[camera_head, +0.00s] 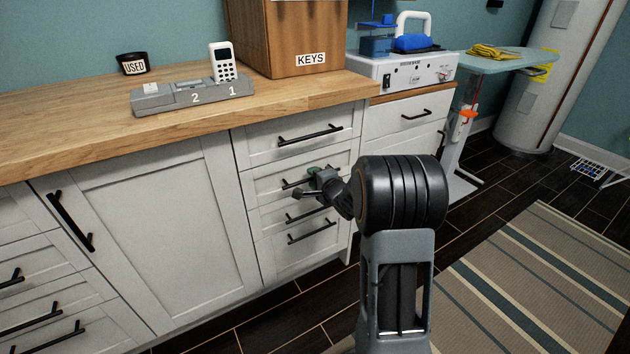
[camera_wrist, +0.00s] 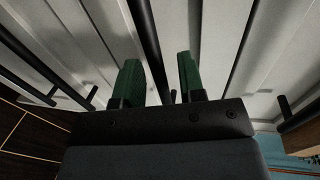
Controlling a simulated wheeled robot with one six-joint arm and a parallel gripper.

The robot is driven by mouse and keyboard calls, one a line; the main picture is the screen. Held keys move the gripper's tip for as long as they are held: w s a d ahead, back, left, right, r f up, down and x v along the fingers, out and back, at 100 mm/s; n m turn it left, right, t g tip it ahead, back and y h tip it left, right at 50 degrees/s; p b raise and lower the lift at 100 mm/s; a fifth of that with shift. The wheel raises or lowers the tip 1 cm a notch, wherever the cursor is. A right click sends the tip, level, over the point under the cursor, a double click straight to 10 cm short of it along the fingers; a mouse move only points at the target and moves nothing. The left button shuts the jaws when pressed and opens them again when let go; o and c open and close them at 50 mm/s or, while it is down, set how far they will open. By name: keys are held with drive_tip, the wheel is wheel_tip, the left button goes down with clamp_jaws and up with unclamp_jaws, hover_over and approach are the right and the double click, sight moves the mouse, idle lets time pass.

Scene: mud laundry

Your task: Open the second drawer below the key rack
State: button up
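The key rack (camera_head: 303,35) is a wooden box labelled KEYS on the counter. Below it is a white stack of drawers with black bar handles. The second drawer (camera_head: 262,186) looks closed, flush with its neighbours. My gripper (camera_head: 315,176) is at its handle (camera_head: 288,185), and hides part of it in the head view. In the wrist view my gripper (camera_wrist: 158,68) has two green fingers apart, one on each side of a black handle bar (camera_wrist: 148,40). Gaps show between the bar and both fingers, so the gripper looks open around it.
The top drawer's handle (camera_head: 310,134) is above my gripper, and lower handles (camera_head: 312,232) are close below. A white cabinet door (camera_head: 165,235) is to the left. A striped rug (camera_head: 540,270) lies on the dark tiled floor to the right. The floor before the drawers looks clear.

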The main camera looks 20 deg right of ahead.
drive_tip(key=shift+w, duration=0.1)
clamp_jaws()
idle(0.3)
